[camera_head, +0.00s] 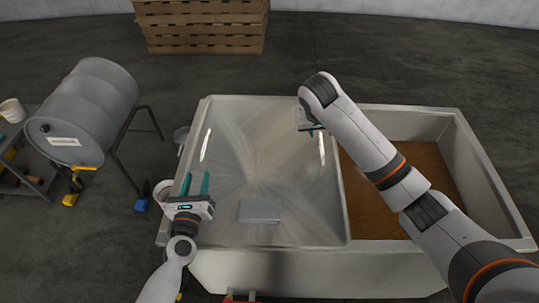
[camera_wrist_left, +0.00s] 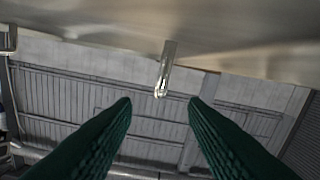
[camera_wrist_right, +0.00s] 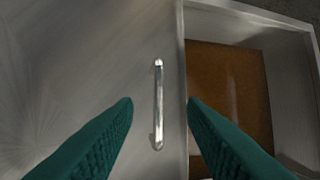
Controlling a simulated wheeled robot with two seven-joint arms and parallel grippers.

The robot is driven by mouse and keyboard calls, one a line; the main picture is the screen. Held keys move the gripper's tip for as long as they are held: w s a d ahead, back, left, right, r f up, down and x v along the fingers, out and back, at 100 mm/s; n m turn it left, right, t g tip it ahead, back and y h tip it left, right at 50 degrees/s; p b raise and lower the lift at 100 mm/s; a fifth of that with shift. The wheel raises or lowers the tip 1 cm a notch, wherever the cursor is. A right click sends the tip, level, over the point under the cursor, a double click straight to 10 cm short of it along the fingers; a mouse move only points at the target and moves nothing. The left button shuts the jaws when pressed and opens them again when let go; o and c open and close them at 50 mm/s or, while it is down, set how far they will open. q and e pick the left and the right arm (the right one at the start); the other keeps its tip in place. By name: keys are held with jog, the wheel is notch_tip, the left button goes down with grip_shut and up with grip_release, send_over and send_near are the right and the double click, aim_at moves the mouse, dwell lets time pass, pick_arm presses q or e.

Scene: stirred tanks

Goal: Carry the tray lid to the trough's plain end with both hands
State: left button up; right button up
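The tray lid (camera_head: 265,170) is a large brushed-metal sheet covering the left part of the metal trough (camera_head: 480,180). It has a bar handle near its left edge (camera_head: 205,145) and another near its right edge (camera_head: 322,148). My left gripper (camera_head: 197,183) is open and empty at the lid's left side, just nearer than the left handle. In the left wrist view that handle (camera_wrist_left: 166,68) lies ahead between the spread fingers. My right gripper (camera_head: 314,132) is open by the right handle, its fingers mostly hidden in the head view. In the right wrist view that handle (camera_wrist_right: 158,105) lies between the fingers, apparently untouched.
The trough's right part is uncovered, with brown contents (camera_head: 405,185). A small grey plate (camera_head: 260,211) is on the lid's near part. A grey drum (camera_head: 85,110) on a stand is at the left, and stacked pallets (camera_head: 203,25) are behind. Open floor lies behind the trough.

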aim_at(204, 147)
pick_arm(q)
jog(key=shift+s+a+r, duration=0.2)
jog(key=shift+s+a, duration=0.05)
jog(key=shift+s, duration=0.1)
jog(key=w, duration=0.4)
jog(key=w+d, duration=0.1)
jog(key=w, duration=0.7)
jog(key=shift+w+d, duration=0.1)
jog(key=shift+d, duration=0.25)
pick_arm(e)
jog(key=x, duration=1.1)
jog(key=shift+f, duration=0.35)
pick_arm(q)
jog(key=shift+c, duration=0.6)
pick_arm(e)
jog(key=shift+c, duration=0.6)
pick_arm(q)
grip_shut()
pick_arm(e)
grip_shut()
pick_arm(q)
jog(key=shift+f, duration=0.1)
jog(key=shift+r, duration=0.25)
pick_arm(e)
jog(key=shift+r, duration=0.25)
